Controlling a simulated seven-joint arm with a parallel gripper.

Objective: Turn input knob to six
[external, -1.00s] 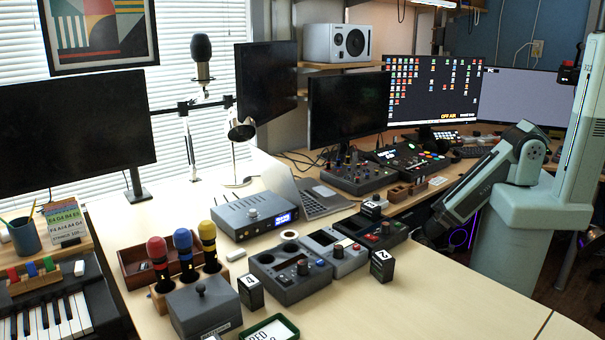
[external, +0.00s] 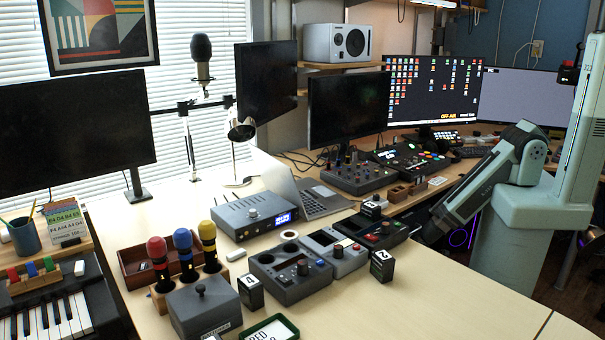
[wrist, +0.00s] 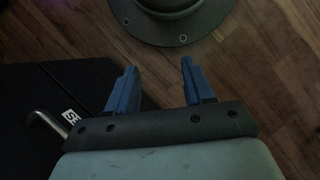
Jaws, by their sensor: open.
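A grey box unit with a lit blue display (external: 283,219) and a round front knob (external: 253,213) stands on the desk, left of the open laptop. Other small boxes nearer the front also carry knobs, including a dark one (external: 302,267). I cannot read which knob is marked input. In the wrist view my gripper (wrist: 158,63) is open, its two blue fingers apart with nothing between them. It points at the wood floor, away from all knobs. In the external view my arm reaches down past the desk's right edge, and the fingers are hidden.
Numbered dark blocks (external: 383,266) (external: 251,292) stand around the control boxes. Colour-topped handles (external: 183,250) stand in a wooden holder at left. A microphone stand, monitors and the laptop (external: 305,195) fill the back. The front right desk (external: 440,310) is clear.

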